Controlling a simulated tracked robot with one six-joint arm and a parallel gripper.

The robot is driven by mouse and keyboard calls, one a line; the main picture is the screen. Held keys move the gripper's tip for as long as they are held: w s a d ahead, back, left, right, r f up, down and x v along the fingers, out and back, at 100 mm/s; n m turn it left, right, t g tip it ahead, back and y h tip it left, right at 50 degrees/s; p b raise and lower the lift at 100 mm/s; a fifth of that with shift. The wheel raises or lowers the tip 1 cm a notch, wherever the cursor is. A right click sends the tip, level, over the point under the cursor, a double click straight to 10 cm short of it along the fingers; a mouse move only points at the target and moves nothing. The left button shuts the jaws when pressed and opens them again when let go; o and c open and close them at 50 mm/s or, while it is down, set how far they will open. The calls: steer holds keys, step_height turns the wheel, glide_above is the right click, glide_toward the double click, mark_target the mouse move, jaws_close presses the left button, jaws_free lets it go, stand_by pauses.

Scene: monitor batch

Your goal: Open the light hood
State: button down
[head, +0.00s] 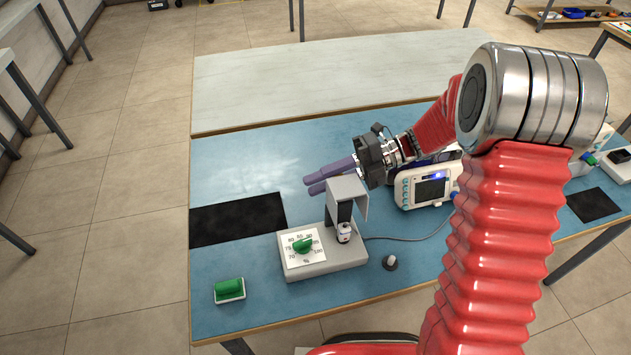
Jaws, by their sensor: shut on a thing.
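The light hood (346,188) is a grey angled cover on the grey tester box (350,257). Its flat top and right side panel show above a dark upright slot and a small white and dark piece (344,232). My gripper (311,184) comes in from the upper right, and its two purple fingers reach left behind the hood. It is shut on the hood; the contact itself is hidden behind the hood.
A green dial (303,245) with a percent scale sits on the box's left part. A white monitor (428,186) stands right of the hood. A green switch (229,290), a dark knob (390,262) and a black mat (235,220) lie around. The blue table's back left is clear.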

steer(key=c, duration=2)
jaws_free()
steer(key=shift+s+d+f, duration=0.1)
steer(key=shift+s+f, duration=0.05)
steer(key=o, duration=0.4)
steer(key=v, duration=1.3)
steer(key=shift+w+d, duration=0.3)
